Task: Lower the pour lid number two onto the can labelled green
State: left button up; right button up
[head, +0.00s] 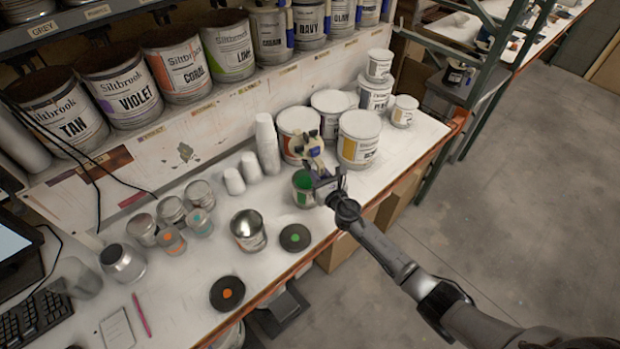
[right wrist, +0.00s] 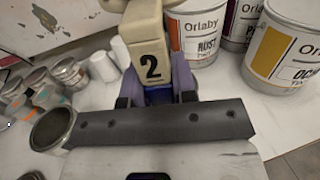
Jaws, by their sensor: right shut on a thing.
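The pour lid number two (head: 311,147) is a cream piece with a black "2", which shows in the right wrist view (right wrist: 150,68). My right gripper (head: 318,172) is shut on it, and its fingers sit on both sides of the cream body in the right wrist view (right wrist: 158,92). An open can with green paint inside (head: 302,187) stands on the bench just below and left of the gripper in the head view. Its label is too small to read, and the gripper hides its right side. The lid appears above and behind this can, apart from its rim. My left gripper is not in view.
Large paint cans (head: 359,139) stand close behind the gripper. An open metal can (head: 248,231) and black discs with green (head: 295,238) and orange (head: 228,293) dots lie to the left. White cups (head: 267,145) stand behind. The bench's front edge is close.

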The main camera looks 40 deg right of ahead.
jog(key=shift+f, duration=0.1)
dwell(0.3)
jog(key=shift+f+b, duration=1)
jog(key=shift+b, duration=0.05)
notch_tip(320, 180, down, 13)
jog(key=b, duration=1.2)
jog(key=shift+r+b, duration=0.2)
jog(key=shift+b, duration=0.1)
jog(key=shift+f, duration=0.1)
jog(key=shift+f+b, duration=0.6)
jog(key=shift+b, duration=0.1)
